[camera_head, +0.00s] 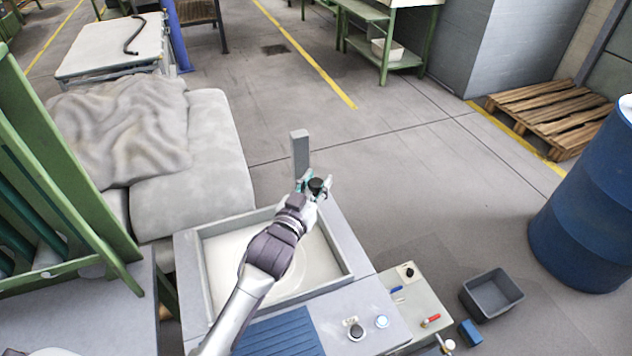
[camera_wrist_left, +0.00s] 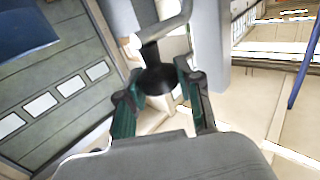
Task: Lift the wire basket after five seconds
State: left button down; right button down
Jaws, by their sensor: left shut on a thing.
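My left gripper (camera_head: 314,186) is above the far edge of the pale basin (camera_head: 350,262), in front of an upright grey post (camera_head: 300,148). It is shut on a black round knob (camera_head: 317,184). In the left wrist view the two green-black fingers (camera_wrist_left: 160,92) are on either side of the black knob (camera_wrist_left: 157,76), which joins a bent grey metal bar (camera_wrist_left: 166,27). I cannot make out a wire basket in either view. My right gripper is not in view.
Right of the basin are a black knob (camera_head: 356,332) and a small side table (camera_head: 420,300) with small items. A grey bin (camera_head: 493,292), blue drum (camera_head: 590,200) and pallet (camera_head: 545,112) stand farther right. Open floor lies behind the post.

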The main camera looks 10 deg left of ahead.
pick_arm(q)
notch_tip(320, 180, up, 10)
jog(key=p, duration=0.7)
jog(key=shift+f, duration=0.15)
jog(key=c, duration=1.1)
grip_release()
jog(key=o, duration=0.3)
jog(key=shift+o, duration=0.4)
jog(key=shift+f, duration=0.15)
jog(key=shift+f, duration=0.1)
